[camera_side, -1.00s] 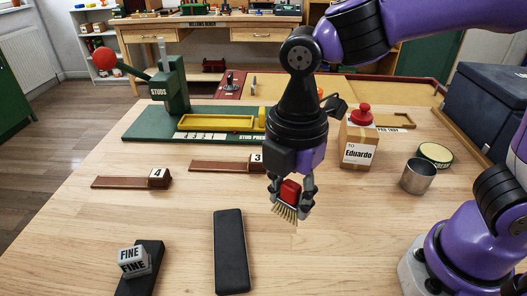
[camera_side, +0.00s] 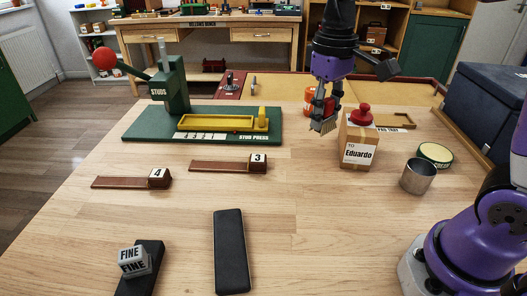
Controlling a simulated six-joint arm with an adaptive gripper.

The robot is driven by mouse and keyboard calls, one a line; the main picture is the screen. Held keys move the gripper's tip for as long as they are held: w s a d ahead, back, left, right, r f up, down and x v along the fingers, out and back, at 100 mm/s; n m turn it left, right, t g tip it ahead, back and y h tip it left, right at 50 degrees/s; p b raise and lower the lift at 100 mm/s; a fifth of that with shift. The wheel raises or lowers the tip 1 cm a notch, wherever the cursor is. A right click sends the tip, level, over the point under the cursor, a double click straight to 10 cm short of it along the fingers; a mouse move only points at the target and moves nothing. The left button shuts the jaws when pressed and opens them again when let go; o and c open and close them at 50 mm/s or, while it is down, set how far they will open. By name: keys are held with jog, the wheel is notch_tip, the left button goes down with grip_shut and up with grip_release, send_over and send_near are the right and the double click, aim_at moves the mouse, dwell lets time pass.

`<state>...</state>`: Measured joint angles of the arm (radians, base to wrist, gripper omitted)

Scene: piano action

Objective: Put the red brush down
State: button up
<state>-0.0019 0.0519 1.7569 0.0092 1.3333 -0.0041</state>
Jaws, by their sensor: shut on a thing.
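My gripper (camera_side: 323,122) is near the back middle of the table, left of the Eduardo box. It is shut on the red brush, whose pale bristles (camera_side: 330,126) point down between and beside the fingertips. Most of the brush's red body is hidden by the fingers. I cannot tell whether the bristles touch anything below.
The Eduardo box (camera_side: 359,146) with a red knob on top stands close on the right. An orange-red object (camera_side: 311,101) is partly hidden behind my gripper. The green stud press (camera_side: 172,88) is left. A metal cup (camera_side: 418,177) stands right.

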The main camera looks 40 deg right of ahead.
jog(key=s+d+f+m, duration=0.1)
jog(key=d+f+m, duration=0.1)
jog(key=d, duration=0.4)
jog(key=d+f+m, duration=0.2)
jog(key=d+m, duration=0.1)
jog(key=d, duration=0.3)
jog(key=m, duration=0.4)
send_over(387, 166)
notch_tip(387, 166, down, 2)
notch_tip(387, 166, down, 11)
jog(key=shift+s+r, duration=0.1)
jog(key=shift+r, duration=0.1)
jog(key=shift+f, duration=0.15)
jog(key=o, duration=1)
